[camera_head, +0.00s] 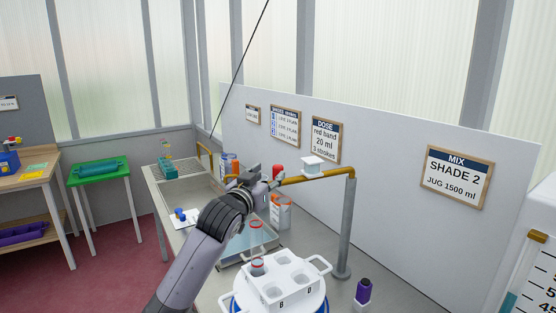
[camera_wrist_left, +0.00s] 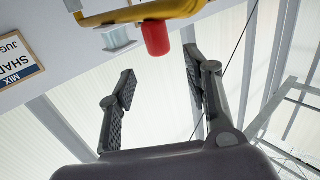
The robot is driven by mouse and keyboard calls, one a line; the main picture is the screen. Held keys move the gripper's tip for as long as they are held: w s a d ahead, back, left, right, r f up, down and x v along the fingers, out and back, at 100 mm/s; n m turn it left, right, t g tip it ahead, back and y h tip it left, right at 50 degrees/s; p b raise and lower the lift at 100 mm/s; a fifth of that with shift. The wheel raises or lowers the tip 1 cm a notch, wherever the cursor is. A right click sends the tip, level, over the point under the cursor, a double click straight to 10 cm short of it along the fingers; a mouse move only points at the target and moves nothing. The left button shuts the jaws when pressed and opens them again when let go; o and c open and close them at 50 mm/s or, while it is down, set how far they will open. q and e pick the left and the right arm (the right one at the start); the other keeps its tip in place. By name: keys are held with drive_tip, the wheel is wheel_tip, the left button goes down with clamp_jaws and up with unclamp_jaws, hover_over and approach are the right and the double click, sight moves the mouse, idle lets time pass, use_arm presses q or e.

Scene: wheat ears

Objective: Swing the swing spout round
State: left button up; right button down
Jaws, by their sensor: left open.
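The swing spout (camera_head: 322,178) is a brass-yellow pipe on a grey upright post (camera_head: 346,225) at the bench's right side. It reaches left from the post top, with a red end piece (camera_head: 277,169) and a white block on the pipe. In the left wrist view the yellow pipe (camera_wrist_left: 165,9) crosses the top, and the red piece (camera_wrist_left: 156,39) hangs just beyond my fingertips, roughly between their lines. My left gripper (camera_head: 272,183) is open and empty at the spout's left end; it also shows in the wrist view (camera_wrist_left: 160,72). I cannot tell whether it touches. My right gripper is not in view.
A white holder with round holes (camera_head: 290,274) on a blue-rimmed container stands in front of the post, and a tube (camera_head: 257,238) stands left of it. A purple-capped bottle (camera_head: 363,291) is at the right. A grey panel (camera_head: 400,180) with signs stands behind.

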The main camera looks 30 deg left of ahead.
sight(276, 168)
use_arm(q)
drive_tip(key=w+p, duration=0.1)
drive_tip(key=w, duration=0.1)
drive_tip(key=w+p, duration=0.1)
drive_tip(key=w, duration=0.4)
drive_tip(key=shift+w+a+p, duration=0.4)
drive_tip(key=shift+c, duration=0.5)
clamp_jaws()
